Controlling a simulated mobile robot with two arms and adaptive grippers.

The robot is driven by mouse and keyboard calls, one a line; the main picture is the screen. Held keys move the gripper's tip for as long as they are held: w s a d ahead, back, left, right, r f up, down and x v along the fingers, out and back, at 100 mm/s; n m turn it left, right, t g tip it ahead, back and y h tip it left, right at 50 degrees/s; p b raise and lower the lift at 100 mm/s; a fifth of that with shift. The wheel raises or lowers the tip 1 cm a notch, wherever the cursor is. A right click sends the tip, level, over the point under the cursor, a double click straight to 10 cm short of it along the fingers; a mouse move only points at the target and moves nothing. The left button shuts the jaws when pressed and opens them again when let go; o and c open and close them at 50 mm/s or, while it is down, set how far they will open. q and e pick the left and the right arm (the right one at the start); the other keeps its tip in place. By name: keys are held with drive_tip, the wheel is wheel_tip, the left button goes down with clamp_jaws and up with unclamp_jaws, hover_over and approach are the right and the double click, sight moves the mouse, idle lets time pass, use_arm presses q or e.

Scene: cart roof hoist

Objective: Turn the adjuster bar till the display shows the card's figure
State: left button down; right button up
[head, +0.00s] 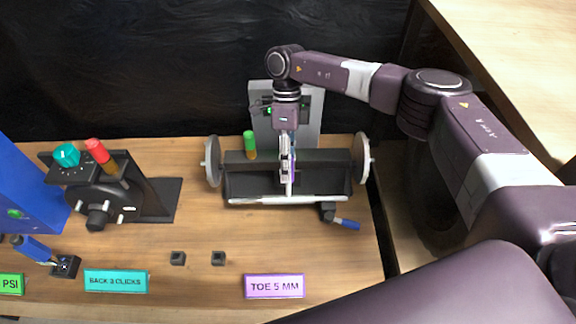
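The purple card (274,286) reading "TOE 5 MM" stands at the front of the wooden bench. Behind it is a black rig with a pale wheel disc at each end and a light rod (250,201) along its front. My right gripper (288,190) points down over the middle of this rig, seen edge-on. Its fingers cover whatever lies there, so I cannot tell if they hold the adjuster bar. A grey panel (305,130) stands behind the rig. My wrist hides most of it, and no display figure is readable. My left gripper is out of view.
A blue-handled tool (344,223) lies at the rig's front right. At left are a black fixture with teal and red knobs (66,155), a teal "BACK 3 CLICKS" card (116,281) and a blue box (28,190). Bench between is mostly clear.

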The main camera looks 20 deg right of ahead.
drive_tip(key=shift+r, duration=0.15)
drive_tip(key=v, duration=1.1)
drive_tip(key=shift+w+r, duration=0.15)
drive_tip(key=shift+r, duration=0.2)
